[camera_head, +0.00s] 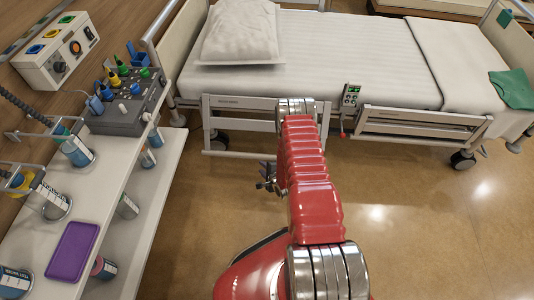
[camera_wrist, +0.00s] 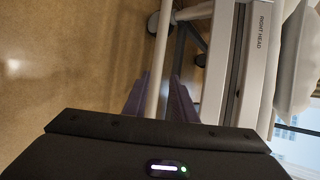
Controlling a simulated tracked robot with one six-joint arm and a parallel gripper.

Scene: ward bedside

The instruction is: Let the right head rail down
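The right head rail (camera_head: 240,103) runs along the near side of the bed, by the pillow end. A panel marked RIGHT HEAD (camera_wrist: 262,30) shows in the wrist view, with a pale tube (camera_wrist: 161,55) beside it to the left. My gripper (camera_head: 267,178) is low in front of this rail in the head view, small and partly hidden by my red arm. In the wrist view its two dark fingers (camera_wrist: 161,92) stand apart, one on each side of the pale tube. Whether they touch it is unclear.
The foot rail (camera_head: 420,122) and a hand control (camera_head: 350,95) are further right on the bed. A white trolley (camera_head: 160,190) with bottles, a purple tray (camera_head: 73,251) and a control box (camera_head: 125,105) stands at the left. The floor (camera_head: 430,220) at right is clear.

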